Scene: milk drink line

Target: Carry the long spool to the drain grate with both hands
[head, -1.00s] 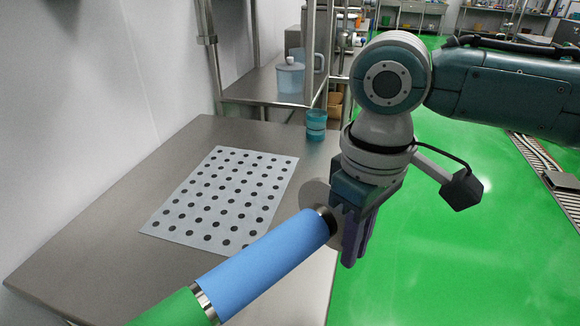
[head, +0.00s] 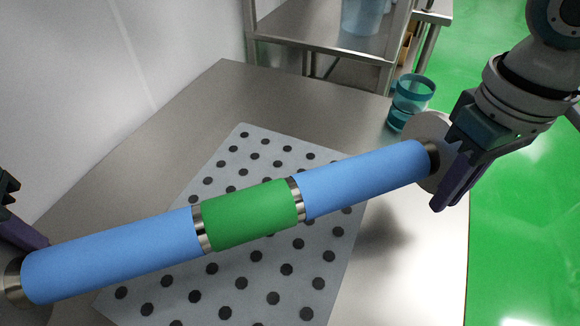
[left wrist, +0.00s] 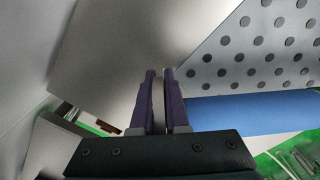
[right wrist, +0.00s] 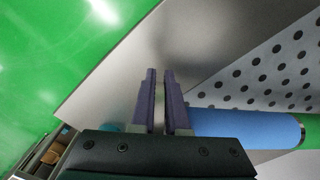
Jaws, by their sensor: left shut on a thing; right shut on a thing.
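The long spool (head: 250,212) has blue ends, a green middle, metal bands and a flange at each end. It is held above the table, slanting up to the right in the head view; its blue part shows in the left wrist view (left wrist: 250,112) and right wrist view (right wrist: 245,124). My right gripper (head: 440,200) is shut on the spool's right end flange. My left gripper (head: 22,238), cut by the picture's left edge, is shut on the left end flange; its fingers show in the left wrist view (left wrist: 160,75).
The steel table (head: 230,95) lies below, with a dotted sheet (head: 250,150) on it. A teal cup (head: 412,92) stands near its far right corner. A steel shelf (head: 320,35) is behind. Green floor (head: 530,230) is open at right; a wall (head: 70,90) is at left.

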